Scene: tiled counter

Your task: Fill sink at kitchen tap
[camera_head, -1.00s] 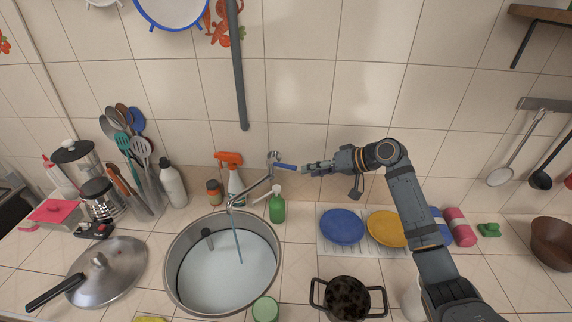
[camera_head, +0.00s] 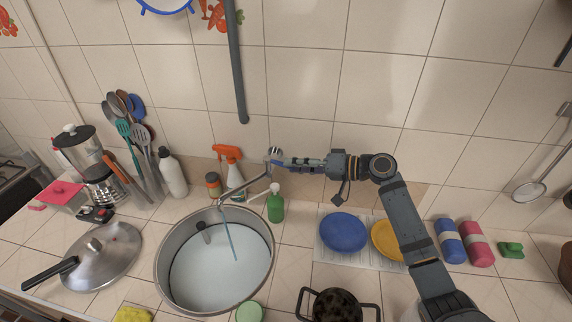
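A thin bluish stream of water (camera_head: 229,238) runs from the spout into the sink, where pale water (camera_head: 215,275) covers the bottom. A dark upright plug-like piece (camera_head: 203,231) stands at the sink's back left. I cannot tell whether the fingers are closed on the lever. My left gripper is not in view.
A green soap bottle (camera_head: 276,204) and an orange-topped spray bottle (camera_head: 234,180) stand close behind the sink. A blue plate (camera_head: 344,232) and a yellow plate (camera_head: 385,240) lie below my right arm. A dark pot (camera_head: 338,306) is at front. A lid (camera_head: 102,256) lies left.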

